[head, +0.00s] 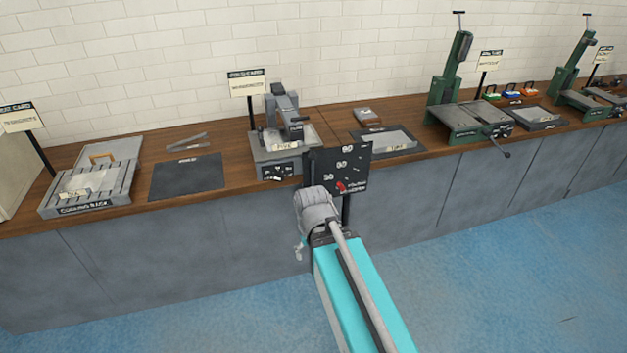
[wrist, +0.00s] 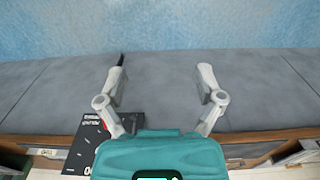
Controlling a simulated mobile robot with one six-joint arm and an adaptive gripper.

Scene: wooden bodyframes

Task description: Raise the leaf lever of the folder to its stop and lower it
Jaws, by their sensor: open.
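I cannot tell for sure which machine is the folder, as the sign lettering is too small to read. A grey machine (head: 283,140) with a jointed upright head stands at the middle of the bench. A green machine (head: 455,90) with a raised arm, a flat bed and a dark side handle (head: 497,147) stands to the right. No leaf lever can be made out clearly. In the wrist view, my gripper (wrist: 161,77) is open and empty, its fingers spread before the grey cabinet fronts. In the head view its fingers are not clearly visible.
A black panel (head: 345,168) with white marks stands at the bench front, right of the grey machine; it also shows in the wrist view (wrist: 88,143). A slotted rack (head: 85,198), dark mat (head: 186,178) and second green machine (head: 570,75) line the bench. Blue floor (head: 480,280) is clear.

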